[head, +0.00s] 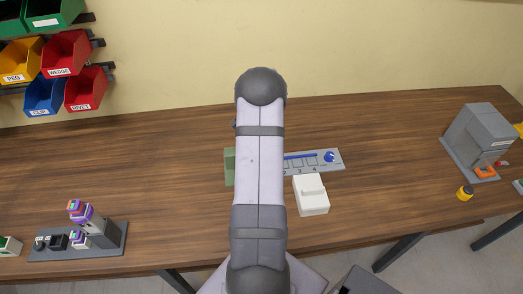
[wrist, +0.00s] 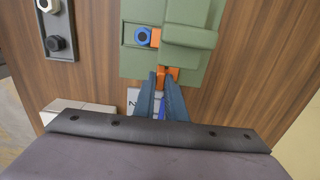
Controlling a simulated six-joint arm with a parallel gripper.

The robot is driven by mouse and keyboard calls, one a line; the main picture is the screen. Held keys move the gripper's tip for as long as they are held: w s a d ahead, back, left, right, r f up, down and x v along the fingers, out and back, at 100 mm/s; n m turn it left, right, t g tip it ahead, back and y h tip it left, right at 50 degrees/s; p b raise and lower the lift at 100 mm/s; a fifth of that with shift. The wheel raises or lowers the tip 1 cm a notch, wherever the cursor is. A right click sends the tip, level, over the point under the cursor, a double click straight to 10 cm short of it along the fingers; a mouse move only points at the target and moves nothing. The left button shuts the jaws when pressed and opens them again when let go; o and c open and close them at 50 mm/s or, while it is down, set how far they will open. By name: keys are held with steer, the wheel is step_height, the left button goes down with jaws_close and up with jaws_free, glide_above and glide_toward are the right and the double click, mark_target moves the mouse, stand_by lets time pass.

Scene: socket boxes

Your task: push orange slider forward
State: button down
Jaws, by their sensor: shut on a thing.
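The green box (wrist: 130,62) shows in the wrist view at the top middle, with a raised bar on its right part. A blue hexagonal piece (wrist: 142,36) sits in a slot of it, and an orange block (wrist: 155,38) is beside that piece. My gripper (wrist: 165,80) is shut on the orange slider (wrist: 173,74) at the box's near edge. The fingers partly cover the slider. In the head view, my arm hides the gripper and the slider, and only the left part of the green box (head: 229,166) shows.
A grey numbered panel (head: 335,167) with a blue knob lies right of my arm, with a white box (head: 311,197) in front. A grey machine (head: 478,135) stands far right, a dark-grey fixture (head: 75,252) at front left.

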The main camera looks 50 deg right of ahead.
steer(key=shift+s+a, duration=0.15)
steer(key=shift+s, duration=0.05)
steer(key=c, duration=1.8)
jaws_free()
steer(key=shift+s, duration=0.1)
steer(key=shift+r, duration=0.5)
steer(key=shift+r+b, duration=1.2)
steer(key=shift+r, duration=2)
